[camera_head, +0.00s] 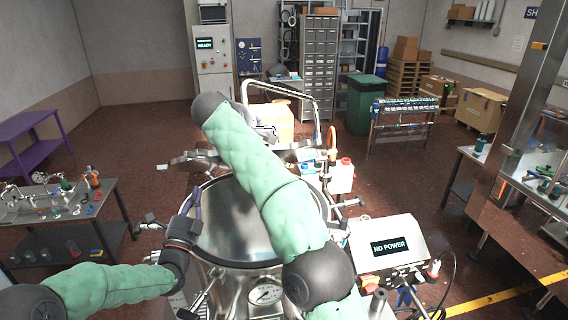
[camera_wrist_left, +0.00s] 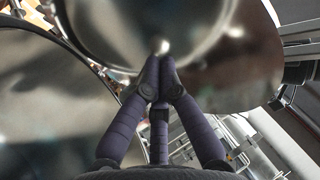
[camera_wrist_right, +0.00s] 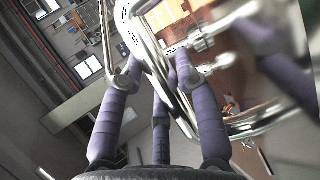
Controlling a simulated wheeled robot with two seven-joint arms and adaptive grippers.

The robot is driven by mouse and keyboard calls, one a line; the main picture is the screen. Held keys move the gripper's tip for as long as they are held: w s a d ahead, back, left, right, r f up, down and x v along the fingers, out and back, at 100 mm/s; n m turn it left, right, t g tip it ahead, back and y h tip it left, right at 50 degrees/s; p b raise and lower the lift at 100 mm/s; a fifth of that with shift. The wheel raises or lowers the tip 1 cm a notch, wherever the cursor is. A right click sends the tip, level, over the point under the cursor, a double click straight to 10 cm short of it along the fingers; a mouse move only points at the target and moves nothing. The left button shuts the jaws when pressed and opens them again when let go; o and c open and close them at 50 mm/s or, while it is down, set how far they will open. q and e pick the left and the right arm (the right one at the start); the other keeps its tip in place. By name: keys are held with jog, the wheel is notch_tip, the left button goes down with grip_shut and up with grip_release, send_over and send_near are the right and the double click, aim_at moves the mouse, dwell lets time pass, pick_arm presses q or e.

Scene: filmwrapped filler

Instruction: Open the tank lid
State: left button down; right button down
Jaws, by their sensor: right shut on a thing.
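The steel tank (camera_head: 226,215) stands in the middle of the head view with its round mouth uncovered. My left gripper (camera_head: 192,212) is at the tank's left rim. In the left wrist view its fingertips (camera_wrist_left: 160,88) meet, with nothing visible between them.
A box with a "NO POWER" display (camera_head: 388,246) stands right of the tank. A pressure gauge (camera_head: 265,293) is on the tank's front. Side tables (camera_head: 62,238) stand at left; the floor behind is open.

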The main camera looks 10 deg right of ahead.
pick_arm(q)
jog(key=s+d+r+m+g+h, duration=0.2)
jog(key=s+d+m+g+h, duration=0.3)
jog(key=s+d+m+h, duration=0.3)
jog(key=s+d+r+m+g+h, duration=0.1)
jog(key=s+d+m+g+h, duration=0.4)
jog(key=d+m, duration=0.45)
jog(key=w+d+r+h, duration=0.1)
jog(key=w+d+r, duration=0.5)
jog(key=r, duration=0.2)
jog(key=shift+w+d+r+m+t, duration=0.15)
jog(key=shift+d+r+m+t, duration=0.15)
jog(key=shift+r+m+t, duration=0.1)
